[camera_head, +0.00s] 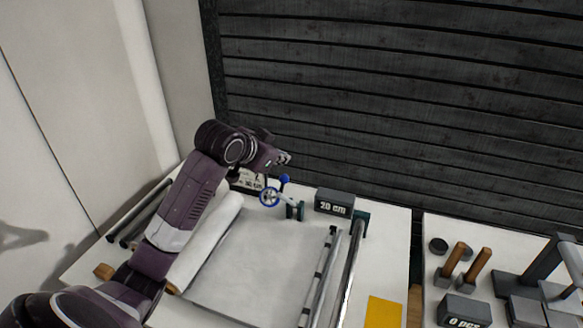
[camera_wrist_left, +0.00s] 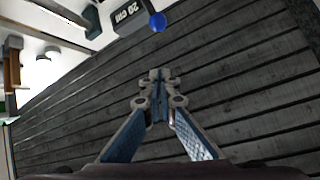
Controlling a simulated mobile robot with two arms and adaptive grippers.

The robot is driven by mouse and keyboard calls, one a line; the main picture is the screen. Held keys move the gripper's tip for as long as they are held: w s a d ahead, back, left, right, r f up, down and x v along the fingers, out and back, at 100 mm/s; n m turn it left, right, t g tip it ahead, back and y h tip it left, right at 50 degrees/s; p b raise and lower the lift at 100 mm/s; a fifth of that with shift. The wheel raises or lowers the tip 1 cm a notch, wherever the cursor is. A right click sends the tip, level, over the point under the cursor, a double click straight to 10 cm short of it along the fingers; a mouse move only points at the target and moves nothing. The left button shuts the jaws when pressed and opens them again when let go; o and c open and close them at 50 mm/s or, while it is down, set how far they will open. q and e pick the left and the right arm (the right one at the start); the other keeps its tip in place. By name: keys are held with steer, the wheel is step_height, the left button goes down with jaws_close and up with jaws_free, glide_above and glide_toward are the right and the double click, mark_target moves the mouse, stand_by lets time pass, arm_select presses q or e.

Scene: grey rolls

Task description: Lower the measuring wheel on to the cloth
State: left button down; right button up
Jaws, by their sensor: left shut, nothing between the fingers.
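The measuring wheel (camera_head: 269,197) is a blue-rimmed disc near the back edge of the cloth (camera_head: 262,260). An arm joins it to a small dark stand, and a blue ball knob (camera_head: 285,180) rises beside it; I cannot tell whether the wheel touches the cloth. The knob also shows at the top of the left wrist view (camera_wrist_left: 158,22). The pale grey cloth lies flat, with a thick white roll (camera_head: 207,238) at its left. My left gripper (camera_head: 286,158) is shut and empty, above and behind the knob, apart from it. My right gripper is not in view.
A dark "20 cm" sign (camera_head: 334,202) stands right of the wheel. Metal rails (camera_head: 322,275) run along the cloth's right side, beside a yellow square (camera_head: 384,312). A second table holds wooden-handled tools (camera_head: 478,267) and a "0 pcs" sign (camera_head: 463,309). A dark slatted wall (camera_head: 400,90) stands behind.

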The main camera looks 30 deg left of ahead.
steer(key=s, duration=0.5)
arm_select(q)
steer(key=p, duration=0.2)
glide_above(288, 177)
steer(key=d, duration=0.1)
step_height(288, 177, down, 4)
steer(key=p+x, duration=0.2)
steer(key=x, duration=0.2)
steer(key=s, duration=0.1)
steer(key=s+f+p, duration=0.1)
steer(key=s+a+p, duration=0.1)
steer(key=shift+s+f, duration=0.2)
steer(key=shift+f, duration=0.1)
steer(key=shift+w+d+f, duration=0.1)
steer(key=shift+f, duration=0.05)
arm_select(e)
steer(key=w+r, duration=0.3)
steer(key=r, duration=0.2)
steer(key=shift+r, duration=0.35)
arm_select(q)
steer(key=shift+f, duration=0.1)
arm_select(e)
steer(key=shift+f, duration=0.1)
